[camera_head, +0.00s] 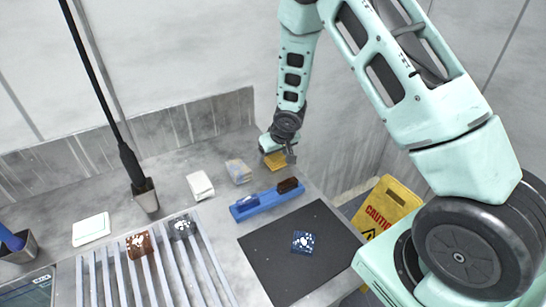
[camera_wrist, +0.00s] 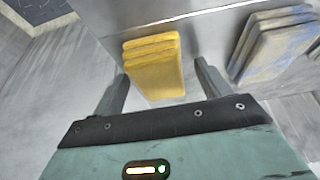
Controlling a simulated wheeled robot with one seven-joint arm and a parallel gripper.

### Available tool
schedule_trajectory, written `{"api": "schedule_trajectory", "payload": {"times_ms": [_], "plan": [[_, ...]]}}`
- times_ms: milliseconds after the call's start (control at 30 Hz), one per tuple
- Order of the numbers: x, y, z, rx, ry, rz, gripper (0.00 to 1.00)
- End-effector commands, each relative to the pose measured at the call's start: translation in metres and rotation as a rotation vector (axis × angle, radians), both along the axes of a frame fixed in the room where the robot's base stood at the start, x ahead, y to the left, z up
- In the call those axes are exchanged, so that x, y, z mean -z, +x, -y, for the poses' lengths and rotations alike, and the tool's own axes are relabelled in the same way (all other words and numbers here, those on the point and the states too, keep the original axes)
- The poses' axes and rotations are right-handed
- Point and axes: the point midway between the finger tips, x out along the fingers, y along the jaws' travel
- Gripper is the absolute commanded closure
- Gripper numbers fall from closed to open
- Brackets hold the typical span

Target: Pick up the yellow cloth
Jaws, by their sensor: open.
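The yellow cloth (camera_wrist: 155,66) is a folded, layered stack on the grey counter. In the wrist view it lies between and just ahead of the two fingers of my gripper (camera_wrist: 158,84), which are apart and hold nothing. In the head view the yellow cloth (camera_head: 275,160) shows at the back right of the counter, partly hidden by my gripper (camera_head: 283,155), which is right over or beside it. I cannot tell whether the fingers touch it.
A grey-blue stained cloth stack (camera_wrist: 275,42) lies close to the right in the wrist view. The head view shows a white cloth (camera_head: 200,185), a blue holder (camera_head: 266,203), a dark mat (camera_head: 270,255), a slatted rack (camera_head: 205,262) and a yellow caution sign (camera_head: 388,207).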

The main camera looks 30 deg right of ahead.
Motion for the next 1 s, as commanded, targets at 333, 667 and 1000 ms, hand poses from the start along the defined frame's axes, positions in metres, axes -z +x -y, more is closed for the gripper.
{"api": "schedule_trajectory", "payload": {"times_ms": [333,667,1000], "plan": [[0.000,0.000,0.000,0.001,0.000,0.000,0.72],[-0.002,0.000,0.000,0.002,0.001,0.001,0.72],[-0.050,0.001,0.002,0.006,0.002,0.005,0.72]]}}
